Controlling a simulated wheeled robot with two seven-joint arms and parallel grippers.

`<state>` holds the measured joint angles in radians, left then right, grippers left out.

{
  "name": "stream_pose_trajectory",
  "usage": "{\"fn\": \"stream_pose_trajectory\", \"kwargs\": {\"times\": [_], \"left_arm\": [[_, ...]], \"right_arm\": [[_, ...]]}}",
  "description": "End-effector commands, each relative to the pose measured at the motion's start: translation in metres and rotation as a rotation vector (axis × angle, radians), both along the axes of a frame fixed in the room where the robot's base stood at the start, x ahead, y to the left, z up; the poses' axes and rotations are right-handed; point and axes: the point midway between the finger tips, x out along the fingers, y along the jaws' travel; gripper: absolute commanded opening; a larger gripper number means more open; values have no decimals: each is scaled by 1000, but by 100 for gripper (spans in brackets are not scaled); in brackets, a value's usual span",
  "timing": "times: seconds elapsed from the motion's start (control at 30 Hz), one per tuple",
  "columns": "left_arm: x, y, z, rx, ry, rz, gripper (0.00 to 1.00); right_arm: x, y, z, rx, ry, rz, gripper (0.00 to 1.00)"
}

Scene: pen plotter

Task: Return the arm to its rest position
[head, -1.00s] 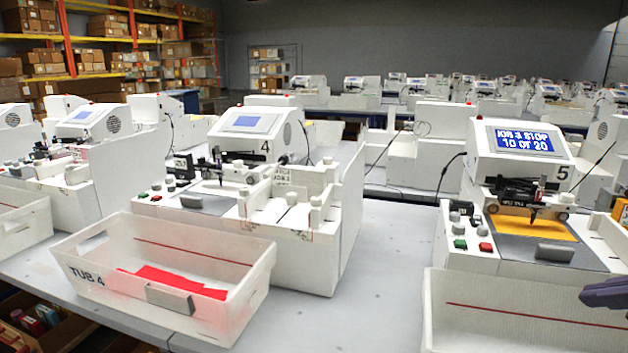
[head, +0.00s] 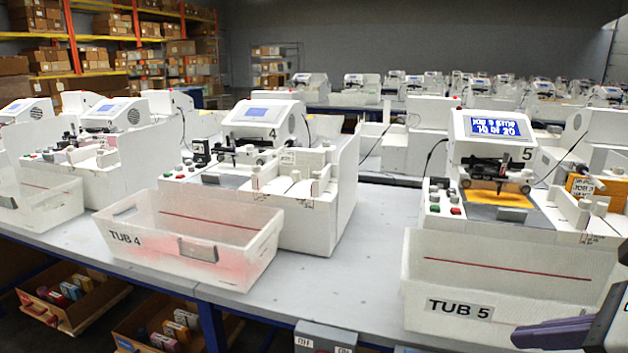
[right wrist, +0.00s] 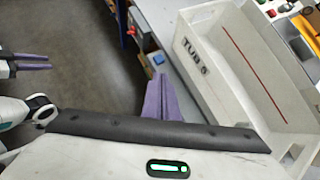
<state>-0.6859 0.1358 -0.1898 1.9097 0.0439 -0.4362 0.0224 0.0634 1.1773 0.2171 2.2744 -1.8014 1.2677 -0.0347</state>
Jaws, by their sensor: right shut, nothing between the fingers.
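My right gripper (head: 552,334) is at the lower right of the head view, in front of tub 5 (head: 490,278). Its purple fingers are together and empty; they also show in the right wrist view (right wrist: 160,98), beside tub 5 (right wrist: 203,70) and over the table edge. My left gripper (right wrist: 22,62) shows at the left edge of the right wrist view, over the floor, its two purple fingers apart with nothing seen between them. Plotter 5 (head: 493,150) stands behind tub 5, with a yellow sheet (head: 497,198) under its pen carriage. Its screen is lit blue.
Plotter 4 (head: 262,118) and tub 4 (head: 190,240) stand to the left; a reddish tint shows through the tub's front. Bare table (head: 360,260) lies between the two stations. Boxes of coloured items (head: 72,295) sit under the table. Open floor (right wrist: 60,30) shows in the wrist view.

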Motion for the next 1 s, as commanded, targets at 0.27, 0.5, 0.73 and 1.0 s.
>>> {"fn": "stream_pose_trajectory", "kwargs": {"times": [0.27,0.5,0.73,1.0], "left_arm": [[4,0,2,0,-8,0,31],[2,0,1,0,-4,0,31],[-1,0,0,0,2,0,31],[-2,0,-1,0,3,-1,31]], "right_arm": [[-18,110,-23,814,201,9,0],[14,94,-70,1915,472,-613,0],[-21,66,-235,2379,691,-1491,0],[-119,111,-364,-1990,-752,1903,0]]}}
